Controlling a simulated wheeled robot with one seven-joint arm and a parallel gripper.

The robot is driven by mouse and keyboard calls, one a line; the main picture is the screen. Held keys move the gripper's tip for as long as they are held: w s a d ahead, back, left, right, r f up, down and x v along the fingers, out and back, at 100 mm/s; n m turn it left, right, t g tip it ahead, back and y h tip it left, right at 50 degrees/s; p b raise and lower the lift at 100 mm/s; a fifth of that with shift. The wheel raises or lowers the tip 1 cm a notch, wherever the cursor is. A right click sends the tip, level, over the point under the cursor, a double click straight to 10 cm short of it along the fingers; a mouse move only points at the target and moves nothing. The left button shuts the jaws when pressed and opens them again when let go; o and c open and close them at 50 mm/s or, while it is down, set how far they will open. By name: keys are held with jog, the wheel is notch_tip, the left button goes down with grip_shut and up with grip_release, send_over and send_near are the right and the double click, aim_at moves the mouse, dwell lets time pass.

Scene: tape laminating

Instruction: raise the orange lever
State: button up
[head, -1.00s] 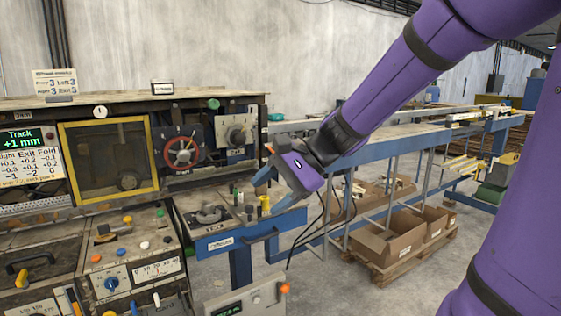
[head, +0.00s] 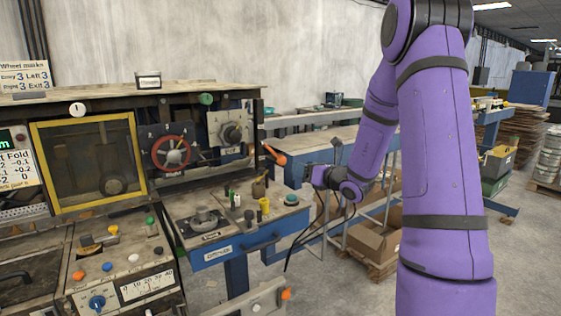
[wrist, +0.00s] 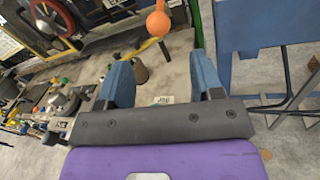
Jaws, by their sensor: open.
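The orange lever (head: 274,155) sticks out at the right end of the machine, beside the grey dial panel, with a rounded orange end. In the wrist view its orange ball end (wrist: 158,22) and thin shaft lie beyond my fingertips, near the top middle. My gripper (wrist: 163,75) has two blue fingers spread apart with nothing between them touching. In the head view my gripper (head: 310,174) is to the right of the lever and a little lower, apart from it. Its fingers are hard to make out there.
A blue-fronted bench (head: 240,247) with knobs and small posts stands below the lever. A red handwheel (head: 171,152) is to its left. Another orange knob (head: 286,294) sits on a lower box. A blue conveyor frame (head: 297,172) and cardboard boxes (head: 375,238) are behind my arm.

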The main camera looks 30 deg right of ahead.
aim_at(285, 161)
jog(key=x, duration=1)
jog(key=shift+w+a, duration=0.15)
jog(key=shift+c, duration=0.3)
jog(key=shift+r, duration=0.1)
grip_shut()
